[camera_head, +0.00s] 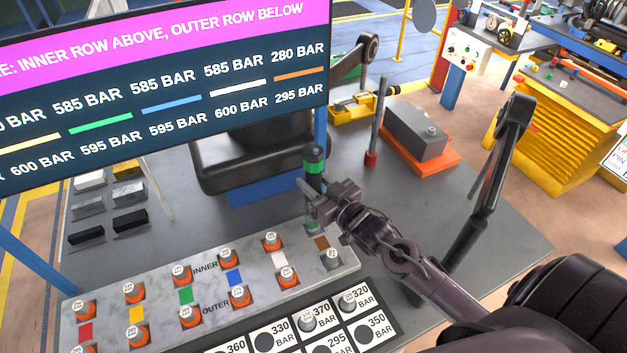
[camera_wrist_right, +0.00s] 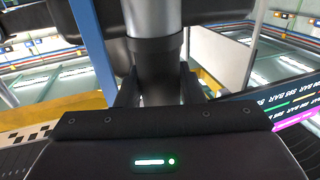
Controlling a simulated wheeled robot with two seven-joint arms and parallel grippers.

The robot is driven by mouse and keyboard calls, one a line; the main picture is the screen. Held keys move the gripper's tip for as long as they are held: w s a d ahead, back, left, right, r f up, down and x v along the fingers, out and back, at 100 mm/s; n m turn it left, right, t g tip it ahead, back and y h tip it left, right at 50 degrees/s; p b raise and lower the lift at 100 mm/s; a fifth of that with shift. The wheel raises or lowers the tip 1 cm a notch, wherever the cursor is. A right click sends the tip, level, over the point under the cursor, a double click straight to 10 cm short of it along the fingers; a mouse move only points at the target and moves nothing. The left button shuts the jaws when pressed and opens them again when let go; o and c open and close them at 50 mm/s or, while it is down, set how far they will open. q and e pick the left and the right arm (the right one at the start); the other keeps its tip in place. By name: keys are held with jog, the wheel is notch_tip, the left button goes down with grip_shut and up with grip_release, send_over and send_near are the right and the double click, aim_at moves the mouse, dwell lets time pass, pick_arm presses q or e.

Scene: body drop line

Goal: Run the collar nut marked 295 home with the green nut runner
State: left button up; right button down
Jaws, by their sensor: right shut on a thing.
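My right gripper (camera_head: 318,205) is shut on the green nut runner (camera_head: 314,160), a dark upright cylinder with green bands. In the right wrist view the runner's dark body (camera_wrist_right: 157,65) stands between the fingers. Its lower end is at the inner row of the brown-striped column, at the right end of the grey plate (camera_head: 208,268); I cannot tell whether it touches there. A grey-topped nut (camera_head: 332,259) sits in the outer row of that column; its marking is too small to read. The screen (camera_head: 165,95) lists 295 BAR under the orange stripe, lower row. My left gripper is out of view.
Several orange-collared nuts stand along the plate. A tray (camera_head: 312,327) of pressure-marked cells lies in front; its 370 and 320 cells hold nuts, and the 295 cell shows a dark circle. A red-based rod (camera_head: 371,159) and a grey block on an orange base (camera_head: 416,132) stand behind.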

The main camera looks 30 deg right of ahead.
aim_at(319, 172)
dwell(0.3)
jog(key=shift+r, duration=0.1)
dwell(0.8)
jog(key=shift+s+a+f, duration=0.15)
jog(key=shift+s+f, duration=0.05)
jog(key=shift+f, duration=0.6)
dwell(2.0)
jog(key=shift+r+p, duration=0.1)
jog(key=shift+p, duration=0.4)
jog(key=shift+r, duration=0.1)
dwell(0.3)
jog(key=shift+w+r+p, duration=0.15)
jog(key=shift+r+p, duration=1.1)
jog(key=shift+r, duration=0.2)
jog(key=shift+w+r+p, duration=0.1)
jog(key=shift+r+p, duration=1.15)
jog(key=shift+r, duration=0.15)
